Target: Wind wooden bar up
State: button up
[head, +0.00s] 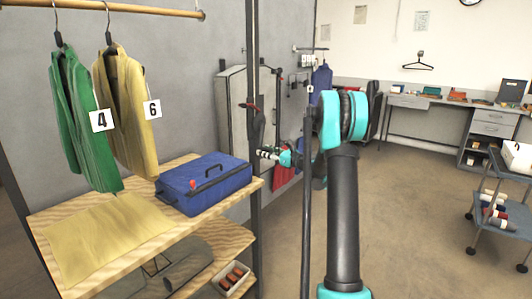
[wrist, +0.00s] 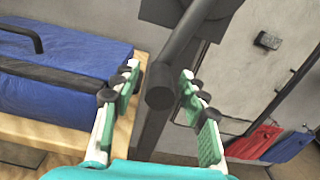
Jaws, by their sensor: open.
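The wooden bar (head: 140,9) runs across the upper left of the head view, with a green jacket (head: 75,120) tagged 4 and a yellow jacket (head: 125,110) tagged 6 hanging from it. A dark upright post (head: 253,60) stands right of the bar's end. My gripper (head: 265,154) is beside this post, partly hidden by my arm. In the wrist view, my gripper (wrist: 160,72) is open. A dark round-ended handle (wrist: 160,95) lies between its fingers, with gaps showing on both sides. How it joins the post is unclear.
A blue suitcase (head: 205,183) and yellow cloth (head: 105,235) lie on a wooden shelf (head: 230,202) left of my gripper. A grey cabinet (head: 237,100) is behind it. A trolley (head: 505,205) stands right; open floor (head: 425,190) lies between.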

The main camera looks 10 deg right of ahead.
jog(key=shift+c, duration=0.2)
grip_shut()
jog(key=shift+s+a+r+m, duration=0.1)
jog(key=shift+s+a+m, duration=0.1)
jog(key=shift+a+m, duration=0.1)
dwell(0.4)
